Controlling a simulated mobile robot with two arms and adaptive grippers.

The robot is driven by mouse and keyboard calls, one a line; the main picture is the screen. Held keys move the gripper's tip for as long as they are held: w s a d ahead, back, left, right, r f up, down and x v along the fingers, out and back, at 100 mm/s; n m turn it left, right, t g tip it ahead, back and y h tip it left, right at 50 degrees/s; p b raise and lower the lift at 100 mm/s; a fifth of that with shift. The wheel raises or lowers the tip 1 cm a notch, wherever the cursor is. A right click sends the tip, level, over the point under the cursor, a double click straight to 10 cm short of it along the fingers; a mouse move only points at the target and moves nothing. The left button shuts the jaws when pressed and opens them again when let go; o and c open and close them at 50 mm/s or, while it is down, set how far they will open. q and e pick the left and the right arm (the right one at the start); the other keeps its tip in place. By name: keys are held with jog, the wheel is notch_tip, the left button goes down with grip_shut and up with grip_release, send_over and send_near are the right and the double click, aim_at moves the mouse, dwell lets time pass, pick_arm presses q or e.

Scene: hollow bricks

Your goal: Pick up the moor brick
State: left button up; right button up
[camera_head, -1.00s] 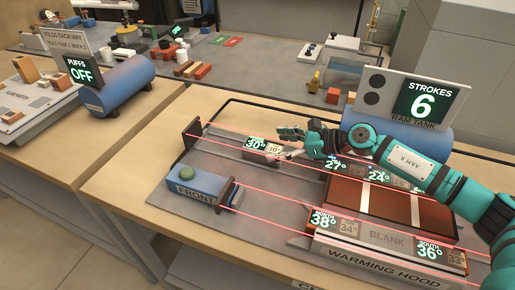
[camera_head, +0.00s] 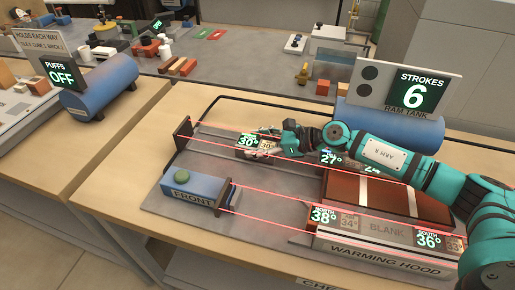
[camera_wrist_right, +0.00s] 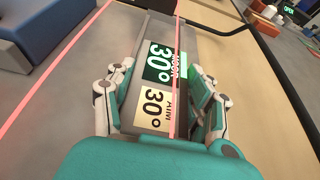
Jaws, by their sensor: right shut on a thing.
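The moor brick (camera_head: 243,151) is a small grey block on the grey plate at the back left of the rig. In the right wrist view the moor brick (camera_wrist_right: 149,122) carries a green display reading 30° and a cream label reading 30° with AIM. My right gripper (camera_head: 277,147) is over its right end. In the right wrist view my right gripper (camera_wrist_right: 162,95) has one finger on each long side, shut on the block. The block looks level and down at the plate; I cannot tell any gap below it. My left gripper is not in view.
Red laser lines cross the plate near the block. A blue FRONT unit (camera_head: 197,190) with a green button stands at front left. The warming hood (camera_head: 385,262) and brown bricks (camera_head: 390,190) lie right. A blue ram tank (camera_head: 375,118) stands behind my arm.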

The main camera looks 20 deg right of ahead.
jog(key=shift+f, duration=0.1)
jog(key=c, duration=0.4)
grip_shut()
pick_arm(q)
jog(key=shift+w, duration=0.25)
